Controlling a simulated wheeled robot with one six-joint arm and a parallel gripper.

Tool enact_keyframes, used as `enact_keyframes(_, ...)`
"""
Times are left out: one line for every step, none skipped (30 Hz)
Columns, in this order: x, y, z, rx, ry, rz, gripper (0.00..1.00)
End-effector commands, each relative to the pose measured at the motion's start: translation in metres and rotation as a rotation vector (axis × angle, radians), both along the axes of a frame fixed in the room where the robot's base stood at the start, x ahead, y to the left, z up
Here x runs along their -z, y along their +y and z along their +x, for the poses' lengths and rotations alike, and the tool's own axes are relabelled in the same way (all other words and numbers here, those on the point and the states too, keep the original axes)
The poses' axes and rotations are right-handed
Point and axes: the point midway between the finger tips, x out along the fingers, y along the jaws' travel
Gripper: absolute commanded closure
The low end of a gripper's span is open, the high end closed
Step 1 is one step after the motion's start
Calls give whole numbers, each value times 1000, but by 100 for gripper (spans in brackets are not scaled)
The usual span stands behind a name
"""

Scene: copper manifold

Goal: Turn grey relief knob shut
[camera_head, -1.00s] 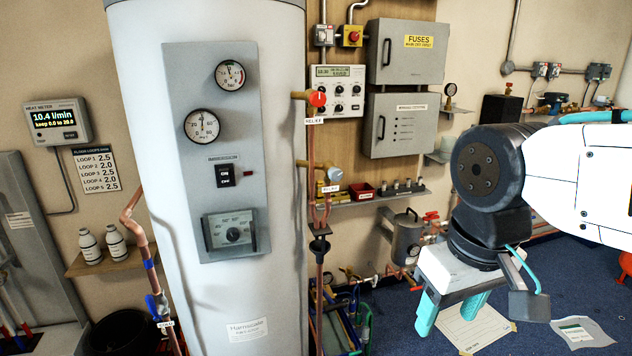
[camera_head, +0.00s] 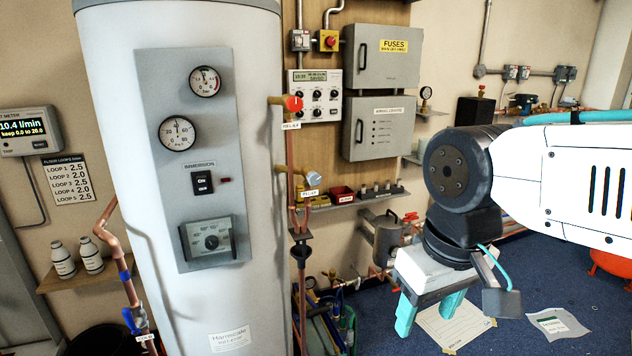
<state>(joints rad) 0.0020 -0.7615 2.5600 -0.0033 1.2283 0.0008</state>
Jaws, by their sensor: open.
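The grey relief knob (camera_head: 313,178) sits at the end of a brass fitting on the right side of the white cylinder, with a "RELIEF" label (camera_head: 310,193) under it. A red knob (camera_head: 294,103) on a similar fitting is above it, also labelled. My gripper (camera_head: 428,312) points down at the lower right, with its two teal fingers apart and nothing between them. It is to the right of and lower than the grey knob, well apart from it. How far the knob is turned cannot be told.
The white cylinder (camera_head: 255,200) fills the left middle. A shelf (camera_head: 350,200) with a red tray (camera_head: 342,194) juts out right of the grey knob. Grey boxes (camera_head: 380,128) hang above it. A copper pipe and black funnel (camera_head: 301,238) are below. Papers lie on blue carpet.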

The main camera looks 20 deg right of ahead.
Motion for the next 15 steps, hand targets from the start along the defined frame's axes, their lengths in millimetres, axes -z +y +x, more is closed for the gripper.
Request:
enact_keyframes(1, 0, 0, 1, 4, 0, 44)
enact_keyframes(2, 0, 1, 2, 11, 0, 44)
enact_keyframes(5, -1, 2, 3, 24, 0, 44)
enact_keyframes(7, -1, 3, 4, 38, 1, 44)
enact_keyframes(10, -1, 5, 5, 57, 1, 44)
enact_keyframes(15, -3, 7, 7, 84, 1, 44)
enact_keyframes(19, -3, 10, 8, 107, 0, 44)
enact_keyframes(23, -4, 14, 9, 126, 0, 44)
enact_keyframes(30, -5, 23, 12, 136, -1, 44)
enact_keyframes(35, -5, 32, 14, 134, -2, 44)
enact_keyframes(41, -6, 42, 17, 125, -3, 44)
enact_keyframes(49, -8, 59, 20, 103, -5, 44)
enact_keyframes(55, -9, 72, 23, 82, -6, 44)
enact_keyframes(62, -10, 86, 26, 54, -7, 44)
enact_keyframes(70, -12, 107, 30, 11, -10, 44)
